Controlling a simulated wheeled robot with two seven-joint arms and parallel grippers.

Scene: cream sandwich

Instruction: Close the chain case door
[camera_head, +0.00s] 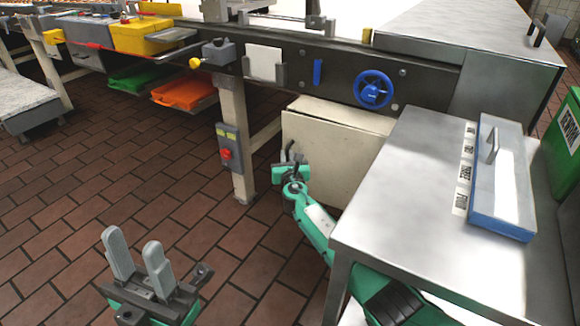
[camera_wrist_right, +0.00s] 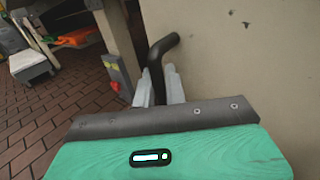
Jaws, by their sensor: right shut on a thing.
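The chain case door (camera_head: 340,150) is the cream panel under the machine; it also fills the right of the right wrist view (camera_wrist_right: 240,60). I cannot tell whether it is fully shut. Its black bent handle (camera_wrist_right: 160,55) stands out from the panel. My right gripper (camera_head: 291,160) is at the door's left side, and its fingers (camera_wrist_right: 159,88) are shut on the handle, which passes between them. My left gripper (camera_head: 140,262) is in the lower left of the head view, open and empty above the floor, away from the door.
A post with a red button box (camera_head: 228,145) stands left of the door. A blue handwheel (camera_head: 373,90) is above. The tiled floor at left is clear.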

